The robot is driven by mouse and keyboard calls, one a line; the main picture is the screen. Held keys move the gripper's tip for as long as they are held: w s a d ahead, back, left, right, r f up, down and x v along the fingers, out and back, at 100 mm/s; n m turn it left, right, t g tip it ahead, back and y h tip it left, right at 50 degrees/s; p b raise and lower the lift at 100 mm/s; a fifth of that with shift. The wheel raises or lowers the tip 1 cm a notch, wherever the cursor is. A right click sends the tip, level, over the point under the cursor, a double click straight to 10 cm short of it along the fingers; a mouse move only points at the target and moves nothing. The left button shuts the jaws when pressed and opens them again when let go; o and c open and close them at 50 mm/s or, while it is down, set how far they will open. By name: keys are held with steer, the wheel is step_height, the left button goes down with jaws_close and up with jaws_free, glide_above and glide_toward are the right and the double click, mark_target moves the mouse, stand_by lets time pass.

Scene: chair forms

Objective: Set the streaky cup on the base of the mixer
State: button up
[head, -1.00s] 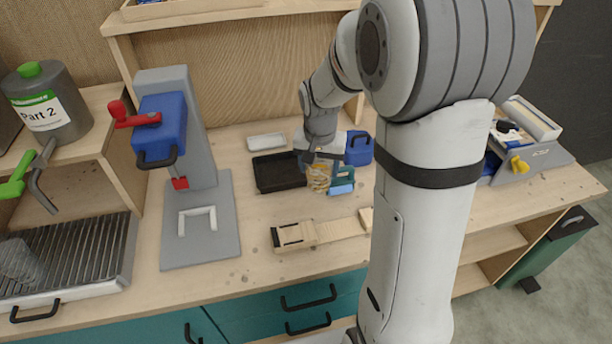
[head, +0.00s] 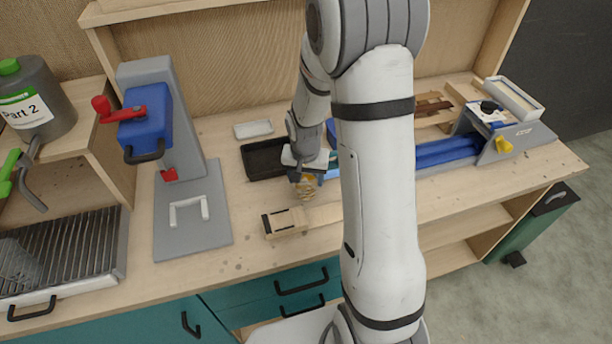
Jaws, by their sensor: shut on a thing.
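The streaky cup (head: 306,189), yellow-brown with pale streaks, hangs in my gripper (head: 304,178) above the workbench, near the wooden piece with a black end. My gripper points down and is shut on the cup; its fingers are small and partly hidden in this view. The mixer (head: 148,125) stands to the left, with a grey column, a blue head and a red handle. Its flat grey base (head: 218,231) carries a white U-shaped bracket (head: 190,210) and no cup. The held cup is apart from the base, to its right.
A wooden piece with a black end (head: 285,222) lies between cup and base, near the front edge. A black tray (head: 258,160) and a white tray (head: 253,129) lie behind. A ribbed grill (head: 70,250) with a greyish cup is at far left. A blue-railed device (head: 450,152) is at right.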

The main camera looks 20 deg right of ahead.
steer(key=shift+f, duration=0.25)
steer(key=o, duration=0.8)
steer(key=shift+r, duration=0.1)
steer(key=shift+c, duration=0.2)
